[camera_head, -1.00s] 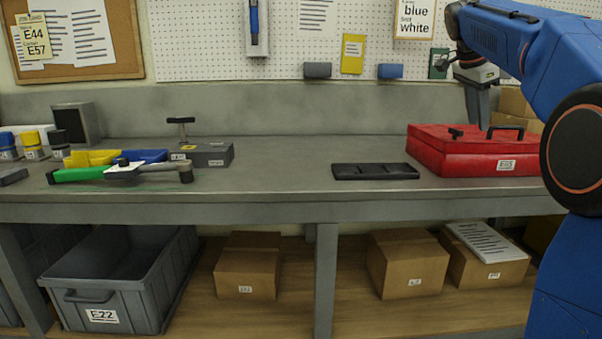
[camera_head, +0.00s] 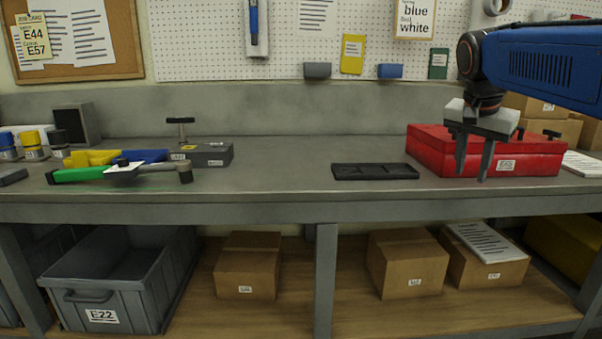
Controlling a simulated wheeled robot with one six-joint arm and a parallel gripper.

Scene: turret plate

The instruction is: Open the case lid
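The red case (camera_head: 430,152) stands on the right part of the grey bench, with its lid shut and a white label on its front. A small black part shows at the right of its lid; the black parts seen earlier on top are mostly hidden behind my gripper. My gripper (camera_head: 472,176) points down in front of the case in the picture, with its two grey fingers apart and nothing between them. I cannot tell whether the fingers touch the case.
A black tray (camera_head: 375,171) lies left of the case. A green-handled tool (camera_head: 90,174) and a dark grey block (camera_head: 205,154) are farther left. Cardboard boxes (camera_head: 545,106) and a paper sheet (camera_head: 585,163) are at the right.

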